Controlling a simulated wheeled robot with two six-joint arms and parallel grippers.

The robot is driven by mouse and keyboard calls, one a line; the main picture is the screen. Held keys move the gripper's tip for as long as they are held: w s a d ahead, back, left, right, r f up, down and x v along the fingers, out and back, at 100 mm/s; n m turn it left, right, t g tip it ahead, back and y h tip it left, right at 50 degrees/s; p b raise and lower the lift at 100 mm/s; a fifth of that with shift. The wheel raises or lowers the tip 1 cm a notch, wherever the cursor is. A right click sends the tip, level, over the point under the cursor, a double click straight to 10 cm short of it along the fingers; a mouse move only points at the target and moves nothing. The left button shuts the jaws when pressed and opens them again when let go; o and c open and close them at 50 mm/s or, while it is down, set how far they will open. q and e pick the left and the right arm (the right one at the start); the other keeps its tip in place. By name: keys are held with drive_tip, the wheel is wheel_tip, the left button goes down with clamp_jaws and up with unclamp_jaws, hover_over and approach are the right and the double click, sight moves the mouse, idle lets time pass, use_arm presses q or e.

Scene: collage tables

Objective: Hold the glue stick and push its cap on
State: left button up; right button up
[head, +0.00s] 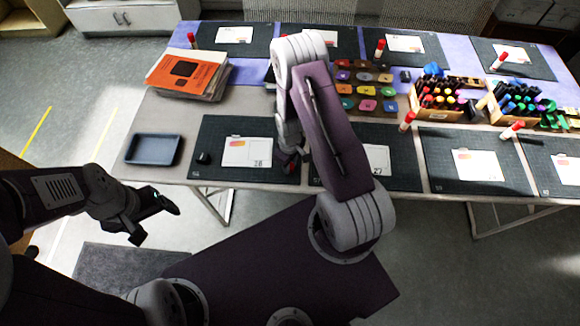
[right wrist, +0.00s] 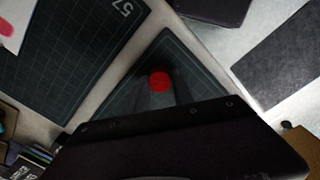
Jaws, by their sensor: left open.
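My right gripper (head: 290,158) is low over the right part of the mat numbered 26, mostly hidden by its own arm in the head view. A red round end (right wrist: 160,82), apparently of a glue stick, shows between its fingertips in the right wrist view. A bit of red (head: 290,167) shows at the gripper in the head view. Whether the fingers press on it is unclear. A small black object (head: 203,158), possibly a cap, lies at the left of that mat. My left gripper (head: 158,216) is open and empty, in front of the table and off its edge.
The mat (head: 215,133) bears a white card (head: 247,152). A blue-grey tray (head: 153,149) is to its left, with a book stack (head: 188,73) behind. Marker boxes (head: 437,99) are at right.

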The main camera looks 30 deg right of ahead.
clamp_jaws()
drive_tip(key=shift+r, duration=0.1)
wheel_tip(320, 180, up, 5)
drive_tip(key=p, duration=0.4)
drive_tip(key=shift+r+p, duration=0.15)
drive_tip(key=shift+p, duration=0.2)
drive_tip(key=s+r+p, duration=0.4)
drive_tip(key=s+r, duration=0.1)
drive_tip(key=s, duration=0.6)
drive_tip(key=shift+s+a+r+p, duration=0.25)
drive_tip(key=shift+s+r+p, duration=0.05)
drive_tip(key=shift+s+p, duration=0.1)
